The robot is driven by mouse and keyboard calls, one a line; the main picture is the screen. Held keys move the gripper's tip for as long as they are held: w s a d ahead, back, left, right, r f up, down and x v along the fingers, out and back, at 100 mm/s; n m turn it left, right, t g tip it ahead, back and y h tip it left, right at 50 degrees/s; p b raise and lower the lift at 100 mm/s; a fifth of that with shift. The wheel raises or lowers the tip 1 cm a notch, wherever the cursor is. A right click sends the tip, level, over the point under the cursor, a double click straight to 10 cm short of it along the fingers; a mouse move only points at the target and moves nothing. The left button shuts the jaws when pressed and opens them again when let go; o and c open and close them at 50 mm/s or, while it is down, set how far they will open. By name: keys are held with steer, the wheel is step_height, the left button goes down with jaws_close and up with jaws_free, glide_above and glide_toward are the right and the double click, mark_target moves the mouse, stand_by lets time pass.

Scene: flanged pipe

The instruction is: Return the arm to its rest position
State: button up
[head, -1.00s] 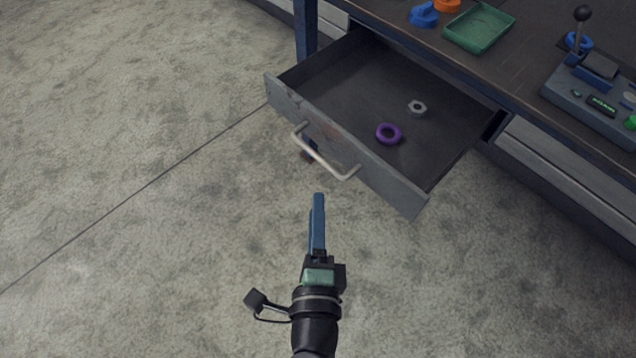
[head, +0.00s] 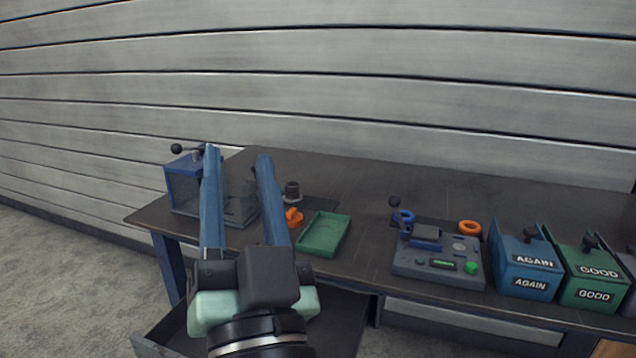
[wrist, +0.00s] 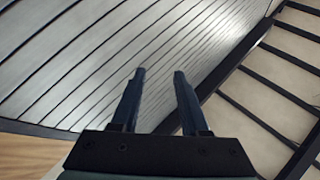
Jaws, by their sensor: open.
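My gripper (head: 238,155) is raised in front of the workbench in the head view, its two long blue fingers spread apart and pointing up. Nothing is between the fingers. In the wrist view my gripper (wrist: 157,75) also shows open and empty, against the slatted wall (wrist: 110,50). The fingers and the gripper body hide part of the bench's left side and of the open drawer below.
The workbench (head: 370,180) carries a clear-sided blue box (head: 183,185), a green tray (head: 325,234), a grey device with a lever (head: 438,262), a blue bin (head: 525,262) and a green bin (head: 588,270). The drawer (head: 340,325) stands open under the bench.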

steer(key=s+d+r+n+t+h, duration=0.1)
steer(key=s+d+r+t+h, duration=0.2)
steer(key=r, duration=0.5)
steer(key=s+d+r+t+h, duration=0.1)
steer(key=s+d+r+h, duration=0.3)
steer(key=r, duration=0.3)
step_height(320, 180, up, 24)
steer(key=p, duration=2.5)
steer(key=shift+w+a+r+y, duration=0.2)
steer(key=shift+w+y, duration=0.05)
steer(key=shift+y, duration=0.15)
